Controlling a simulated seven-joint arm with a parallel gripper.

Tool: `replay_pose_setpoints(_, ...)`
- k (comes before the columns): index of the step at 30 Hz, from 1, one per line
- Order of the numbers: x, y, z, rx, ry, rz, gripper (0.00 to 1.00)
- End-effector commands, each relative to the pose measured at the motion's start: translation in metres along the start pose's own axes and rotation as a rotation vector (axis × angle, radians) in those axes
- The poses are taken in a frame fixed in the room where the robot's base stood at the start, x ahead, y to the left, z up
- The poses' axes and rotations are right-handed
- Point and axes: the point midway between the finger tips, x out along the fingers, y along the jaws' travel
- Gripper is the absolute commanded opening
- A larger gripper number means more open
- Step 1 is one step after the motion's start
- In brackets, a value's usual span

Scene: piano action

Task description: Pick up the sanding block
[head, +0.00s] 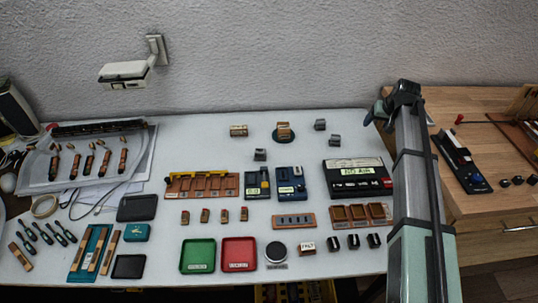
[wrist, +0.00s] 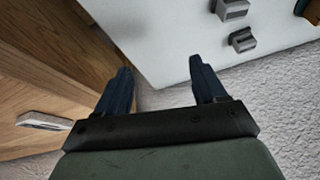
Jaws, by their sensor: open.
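I cannot tell for certain which small block is the sanding block. A tan block (head: 238,130) lies at the back middle of the white table. A brownish block (head: 284,129) sits on a dark round base to its right. Grey blocks (head: 320,125) lie near them, two of them also in the wrist view (wrist: 242,40). My gripper (wrist: 160,66) is open with nothing between its fingers. It is up at the table's back right, beyond the grey blocks and apart from every block. In the head view my arm partly hides it.
The white table (head: 200,120) carries trays, tools and small cases, with a black case (head: 357,178) left of my arm. A wooden bench (head: 480,215) stands at the right. The wall (head: 270,60) rises close behind. Clear table surrounds the back blocks.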

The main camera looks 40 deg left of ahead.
Motion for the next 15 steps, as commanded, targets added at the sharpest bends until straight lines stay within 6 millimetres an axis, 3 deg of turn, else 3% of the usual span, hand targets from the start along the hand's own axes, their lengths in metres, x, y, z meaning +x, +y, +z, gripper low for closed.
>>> replay_pose_setpoints(1,0.009,-0.029,0.009,-0.008,-0.04,-0.004,0.7)
replay_pose_setpoints(8,0.034,-0.135,0.05,-0.021,-0.207,0.007,0.7)
replay_pose_setpoints(15,0.03,-0.245,0.074,-0.034,-0.325,0.042,0.7)
